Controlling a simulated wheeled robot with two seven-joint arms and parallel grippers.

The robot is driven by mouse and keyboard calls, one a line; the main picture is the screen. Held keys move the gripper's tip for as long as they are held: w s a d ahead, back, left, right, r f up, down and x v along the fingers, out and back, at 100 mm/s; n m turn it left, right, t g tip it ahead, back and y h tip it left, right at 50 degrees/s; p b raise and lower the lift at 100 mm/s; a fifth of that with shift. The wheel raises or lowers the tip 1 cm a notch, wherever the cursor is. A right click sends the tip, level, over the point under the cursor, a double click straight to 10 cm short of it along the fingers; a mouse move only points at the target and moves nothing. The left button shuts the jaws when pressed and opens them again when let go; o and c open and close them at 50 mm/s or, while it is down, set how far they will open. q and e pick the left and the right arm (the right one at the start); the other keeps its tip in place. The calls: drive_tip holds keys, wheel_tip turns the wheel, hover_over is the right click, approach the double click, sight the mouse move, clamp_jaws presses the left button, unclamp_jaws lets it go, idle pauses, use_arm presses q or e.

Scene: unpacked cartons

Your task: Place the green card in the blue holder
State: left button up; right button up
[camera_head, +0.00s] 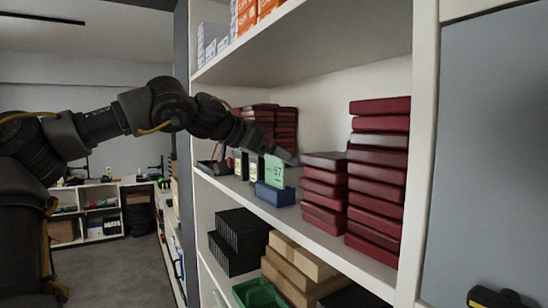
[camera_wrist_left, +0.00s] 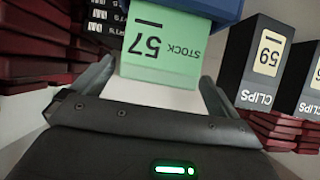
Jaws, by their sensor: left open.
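The green card (camera_head: 274,171), marked "57", stands upright at the blue holder (camera_head: 275,194) on the middle shelf. In the left wrist view the card (camera_wrist_left: 160,42) appears upside down and reads "STOCK 57", with its far end at the blue holder (camera_wrist_left: 205,8). How deep it sits in the holder is hidden. My left gripper (camera_head: 286,156) is at the card's top edge. In the left wrist view its fingers (camera_wrist_left: 157,76) are spread, one on each side of the card's near end, not closed on it. My right gripper does not show.
Dark red boxes are stacked to the right (camera_head: 378,180) and behind. The upper shelf (camera_head: 300,50) is overhead. Black boxes (camera_head: 240,240), cartons and a green bin (camera_head: 258,293) lie below.

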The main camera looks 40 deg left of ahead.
use_arm(q)
drive_tip(key=b+v, duration=0.4)
drive_tip(key=v, duration=0.8)
